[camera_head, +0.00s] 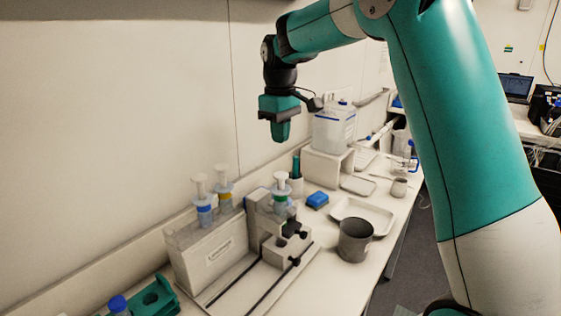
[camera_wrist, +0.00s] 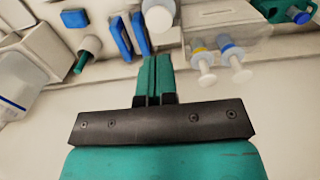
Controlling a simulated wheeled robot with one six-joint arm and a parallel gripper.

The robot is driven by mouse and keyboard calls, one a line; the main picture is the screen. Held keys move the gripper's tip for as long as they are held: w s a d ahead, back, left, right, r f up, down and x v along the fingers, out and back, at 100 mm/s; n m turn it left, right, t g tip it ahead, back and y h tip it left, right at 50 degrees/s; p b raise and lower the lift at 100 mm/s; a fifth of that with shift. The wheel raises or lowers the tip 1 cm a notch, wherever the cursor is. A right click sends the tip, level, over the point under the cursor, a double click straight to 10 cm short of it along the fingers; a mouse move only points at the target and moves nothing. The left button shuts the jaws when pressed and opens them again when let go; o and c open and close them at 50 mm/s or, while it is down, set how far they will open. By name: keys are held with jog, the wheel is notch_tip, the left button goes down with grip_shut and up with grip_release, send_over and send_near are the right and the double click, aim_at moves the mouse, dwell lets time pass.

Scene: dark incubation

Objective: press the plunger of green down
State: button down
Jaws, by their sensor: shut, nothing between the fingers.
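The green-banded syringe (camera_head: 280,201) stands upright in a pale holder, its white plunger (camera_head: 281,178) raised above the barrel. My gripper (camera_head: 281,138) is shut and empty, pointing down above this plunger with a clear gap between them. In the wrist view my shut fingers (camera_wrist: 153,58) point toward a round white plunger top (camera_wrist: 158,17), a little beyond the fingertips, which looks like the green one's. Its barrel is mostly hidden there.
A blue-banded syringe (camera_head: 204,210) and a yellow-banded syringe (camera_head: 224,194) stand in a white rack (camera_head: 205,262) to the left. A grey cup (camera_head: 355,241), a white tray (camera_head: 377,208), and a blue block (camera_head: 317,199) lie right. The wall is close behind.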

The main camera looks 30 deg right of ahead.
aim_at(280, 174)
notch_tip(280, 174, down, 8)
jog(key=p, duration=0.3)
jog(key=shift+f, duration=0.35)
notch_tip(280, 174, down, 3)
jog(key=shift+r+b, duration=0.15)
jog(key=shift+b, duration=0.85)
jog(key=shift+r, duration=0.2)
